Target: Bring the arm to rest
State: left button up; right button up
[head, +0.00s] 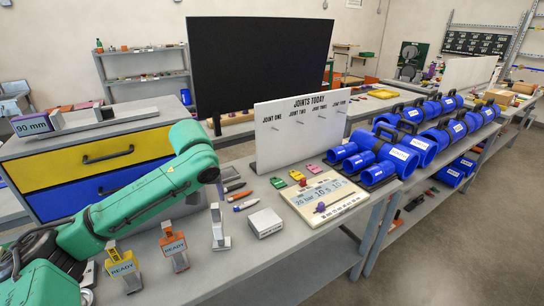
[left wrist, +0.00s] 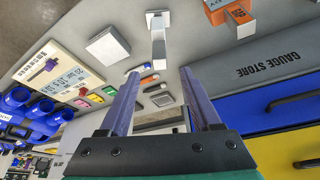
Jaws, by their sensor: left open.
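My left arm (head: 140,195) is green and reaches in from the left over the bench, its elbow raised and bent down toward the bench. My left gripper (head: 220,188) hangs above the bench behind a grey upright metal piece (head: 218,232). In the left wrist view the gripper (left wrist: 161,73) has its two purple fingers spread apart, with nothing held between them. The grey metal piece (left wrist: 157,38) shows beyond the fingertips, apart from them. My right gripper is not in view.
A white block (head: 264,222), a timer panel (head: 325,197) and small coloured clips lie to the right. A white JOINTS TODAY board (head: 300,128), a black screen (head: 255,65), a drawer cabinet (head: 90,155) and blue pipe fittings (head: 400,150) surround.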

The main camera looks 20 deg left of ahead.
pick_arm(q)
jog(key=s+d+f+m+h, duration=0.2)
jog(key=s+d+f+m, duration=0.2)
jog(key=d+f, duration=0.4)
jog(key=s+d+f+m+h, duration=0.1)
jog(key=s+d+f+m, duration=0.25)
jog(key=d+f, duration=0.5)
jog(key=s+a+f, duration=0.2)
jog(key=s+f, duration=0.2)
jog(key=s, duration=0.5)
notch_tip(320, 180, down, 16)
jog(key=m, duration=0.1)
jog(key=s+a+f+g+b, duration=0.1)
jog(key=s+f, duration=0.9)
jog(key=f, duration=0.2)
jog(key=s+a+f+g+b, duration=0.1)
jog(key=s+a+f, duration=0.1)
jog(key=s+f, duration=0.7)
notch_tip(320, 180, down, 3)
jog(key=shift+s+a+f+g+y+b, duration=0.2)
jog(key=shift+s+a+g+y+b, duration=0.1)
jog(key=shift+s+y, duration=0.1)
jog(key=shift+m, duration=0.25)
